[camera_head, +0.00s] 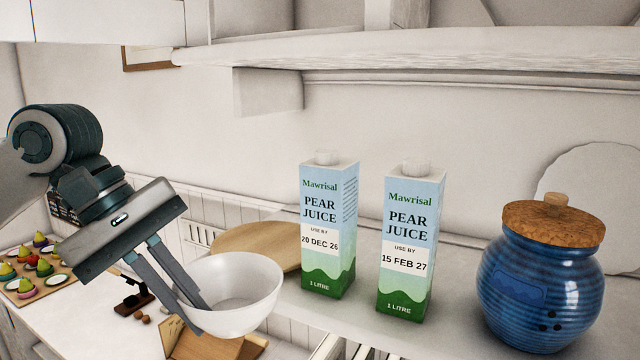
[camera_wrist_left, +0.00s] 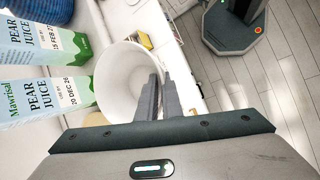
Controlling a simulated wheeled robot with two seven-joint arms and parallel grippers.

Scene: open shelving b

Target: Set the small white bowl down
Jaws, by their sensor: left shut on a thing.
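The small white bowl (camera_head: 236,304) hangs in my left gripper (camera_head: 198,318), upright or nearly so, left of the juice cartons in the head view. The two fingers are shut on its near left wall, one inside and one outside. In the left wrist view the bowl (camera_wrist_left: 115,85) opens toward the camera, and the gripper (camera_wrist_left: 160,85) pinches its right rim. What is directly under the bowl is partly hidden; I cannot tell how high it is held. My right gripper is in neither view.
Two pear juice cartons (camera_head: 328,230) (camera_head: 408,245) stand right of the bowl. A blue jar (camera_head: 540,290) with a cork lid stands at the far right. A round wooden board (camera_head: 250,245) lies behind the bowl. A tray (camera_head: 40,292) of colourful small items is at left. A shelf (camera_head: 430,50) runs above.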

